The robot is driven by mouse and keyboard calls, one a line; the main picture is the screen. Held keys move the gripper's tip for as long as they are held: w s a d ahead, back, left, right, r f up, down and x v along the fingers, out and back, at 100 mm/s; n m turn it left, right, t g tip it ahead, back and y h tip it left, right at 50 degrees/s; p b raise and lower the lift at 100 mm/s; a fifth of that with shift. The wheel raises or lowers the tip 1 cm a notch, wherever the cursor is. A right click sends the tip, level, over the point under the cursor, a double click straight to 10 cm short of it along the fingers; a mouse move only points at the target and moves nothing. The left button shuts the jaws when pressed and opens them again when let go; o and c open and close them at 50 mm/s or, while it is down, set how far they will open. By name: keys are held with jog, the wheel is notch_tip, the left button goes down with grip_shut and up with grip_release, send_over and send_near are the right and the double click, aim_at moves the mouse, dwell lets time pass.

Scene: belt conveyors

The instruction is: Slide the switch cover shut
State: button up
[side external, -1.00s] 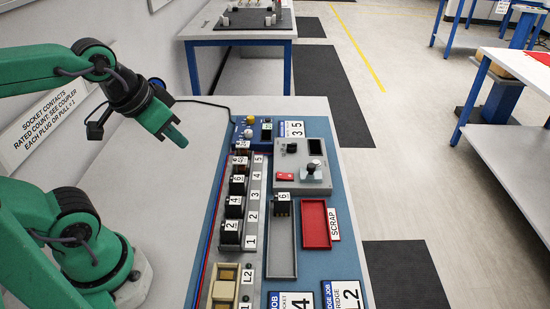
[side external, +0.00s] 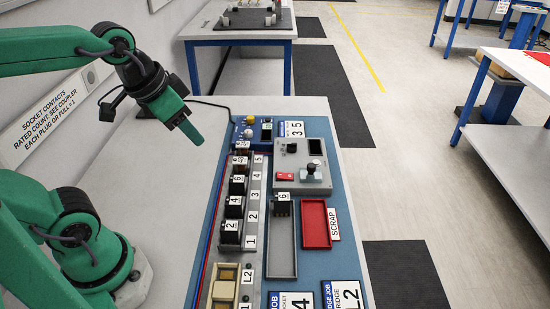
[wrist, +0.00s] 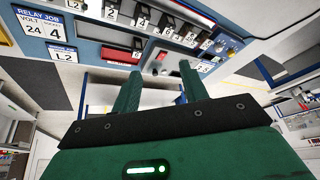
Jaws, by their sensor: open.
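The blue control panel (side external: 335,190) runs along the bench in the side view. A grey unit (side external: 291,148) at its upper right has a dark window, a round-topped knob (side external: 312,167) and a small red part (side external: 285,177). I cannot tell which part is the switch cover, or whether it stands open or shut. My gripper (side external: 193,134) is in the air left of the panel's far end, apart from it. In the wrist view my gripper (wrist: 159,70) has its two fingers spread with nothing between them. The panel shows beyond the fingers, at the top.
Numbered dark blocks (side external: 234,206) stand in a row on the panel's left side. A grey tray (side external: 281,258) and a red scrap tray (side external: 315,223) lie right of them. A beige unit (side external: 222,291) is at the near end.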

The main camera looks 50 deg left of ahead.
jog(key=w+d+r+m+g, duration=0.1)
jog(key=w+m, duration=0.3)
jog(key=w, duration=0.4)
jog(key=m+g, duration=0.4)
jog(key=m, duration=0.8)
send_over(311, 165)
notch_tip(311, 165, down, 13)
jog(key=shift+d, duration=0.1)
jog(key=shift+f, duration=3.9)
jog(key=shift+c, duration=0.2)
grip_shut()
